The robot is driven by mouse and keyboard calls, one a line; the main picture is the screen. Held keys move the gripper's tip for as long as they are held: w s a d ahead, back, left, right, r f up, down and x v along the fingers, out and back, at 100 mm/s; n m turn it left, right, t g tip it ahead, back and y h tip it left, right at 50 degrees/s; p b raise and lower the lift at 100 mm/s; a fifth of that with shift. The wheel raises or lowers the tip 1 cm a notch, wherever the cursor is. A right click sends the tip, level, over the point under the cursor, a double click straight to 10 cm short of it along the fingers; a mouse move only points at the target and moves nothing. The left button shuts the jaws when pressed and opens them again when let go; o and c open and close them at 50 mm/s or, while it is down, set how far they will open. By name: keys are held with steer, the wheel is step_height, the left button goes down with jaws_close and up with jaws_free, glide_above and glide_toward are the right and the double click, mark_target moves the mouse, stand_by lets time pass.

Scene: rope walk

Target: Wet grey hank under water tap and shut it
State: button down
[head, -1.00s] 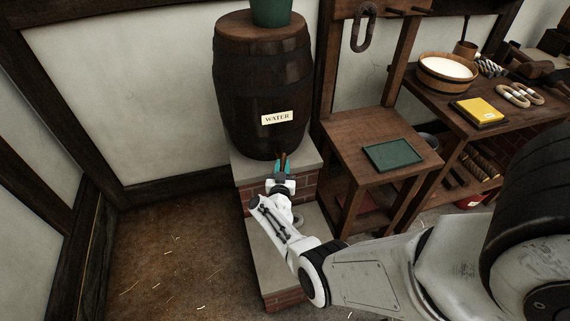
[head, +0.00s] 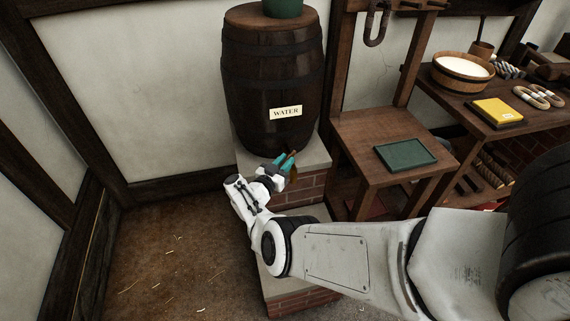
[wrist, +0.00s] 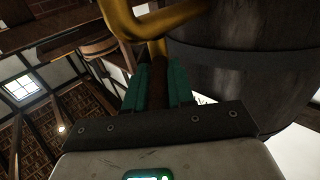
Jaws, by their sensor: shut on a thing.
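The dark wooden barrel (head: 270,75) with a WATER label stands on a brick-and-stone plinth. My gripper (head: 285,161) is low at the barrel's front, its teal fingers shut on a brown tap handle (head: 292,154). In the wrist view the fingers (wrist: 158,85) close on the brown handle (wrist: 157,84), below a bent brass tap pipe (wrist: 165,20). The tap's spout is mostly hidden in the head view, and I see no running water. A dark greyish looped hank (head: 376,28) hangs from a rack peg, right of the barrel; I cannot tell whether it is wet.
A green tray (head: 405,155) lies on the small wooden stand (head: 365,130) to the right. The bench beyond holds a wooden tub (head: 462,72) with white contents, a yellow book (head: 497,112) and pale hanks (head: 540,96). Floor on the left is clear.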

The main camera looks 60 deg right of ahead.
steer(key=c, duration=1.1)
jaws_free()
steer(key=shift+o, duration=0.2)
steer(key=w+a+p, duration=0.1)
steer(key=a+p, duration=0.1)
steer(key=a, duration=0.8)
steer(key=shift+a, duration=0.35)
steer(key=shift+w, duration=0.1)
